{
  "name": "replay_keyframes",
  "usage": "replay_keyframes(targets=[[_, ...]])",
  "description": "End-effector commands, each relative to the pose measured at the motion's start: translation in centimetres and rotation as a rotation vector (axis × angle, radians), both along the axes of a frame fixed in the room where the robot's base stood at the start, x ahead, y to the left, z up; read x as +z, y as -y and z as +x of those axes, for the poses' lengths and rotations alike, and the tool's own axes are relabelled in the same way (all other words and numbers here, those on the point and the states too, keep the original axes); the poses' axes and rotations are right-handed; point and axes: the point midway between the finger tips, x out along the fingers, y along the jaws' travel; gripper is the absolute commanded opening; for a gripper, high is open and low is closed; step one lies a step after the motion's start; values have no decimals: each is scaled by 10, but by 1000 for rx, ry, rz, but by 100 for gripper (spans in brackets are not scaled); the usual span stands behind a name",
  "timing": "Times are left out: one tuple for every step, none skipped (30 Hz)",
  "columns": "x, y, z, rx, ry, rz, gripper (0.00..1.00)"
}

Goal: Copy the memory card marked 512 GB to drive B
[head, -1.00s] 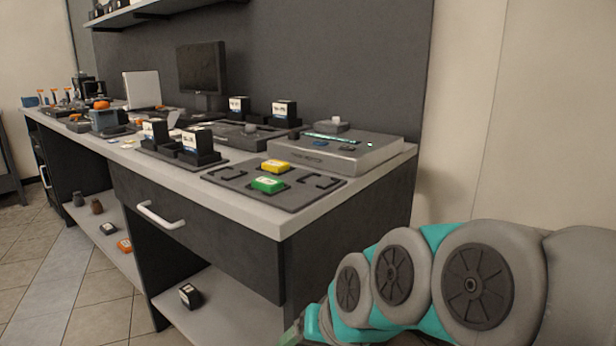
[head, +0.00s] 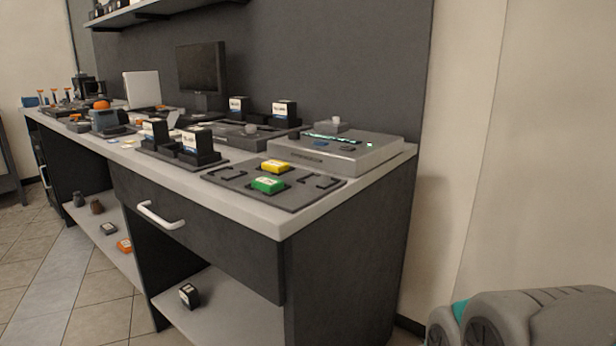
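A yellow card (head: 276,167) and a green card (head: 268,185) with pale labels sit on a dark slotted mat (head: 236,183) at the near end of the bench. Several black holders with white-labelled cards stand nearby, such as one labelled card (head: 190,142) and another at the back (head: 284,109); their markings are too small to read, so I cannot tell which is 512 GB. A grey copier-like device (head: 345,153) with a lit strip stands at the right; I cannot make out a drive B mark. My gripper is out of view.
A drawer with a white handle (head: 160,215) faces forward under the bench top. A black box (head: 189,295) and an orange item (head: 124,245) lie on the low shelf. A monitor (head: 201,69) stands at the back. Floor at left is clear.

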Motion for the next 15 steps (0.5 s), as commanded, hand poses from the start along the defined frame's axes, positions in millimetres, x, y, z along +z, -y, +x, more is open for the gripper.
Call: replay_keyframes(targets=[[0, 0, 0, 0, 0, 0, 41], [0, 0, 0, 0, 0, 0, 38], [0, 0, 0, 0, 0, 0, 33], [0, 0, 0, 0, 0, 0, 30], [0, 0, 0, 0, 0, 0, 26], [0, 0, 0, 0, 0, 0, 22], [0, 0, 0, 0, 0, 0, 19], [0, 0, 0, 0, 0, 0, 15], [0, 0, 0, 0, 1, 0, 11], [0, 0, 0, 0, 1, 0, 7], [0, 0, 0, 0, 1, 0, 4], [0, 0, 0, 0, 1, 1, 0], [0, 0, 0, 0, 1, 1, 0], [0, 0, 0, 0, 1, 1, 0], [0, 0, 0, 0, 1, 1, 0]])
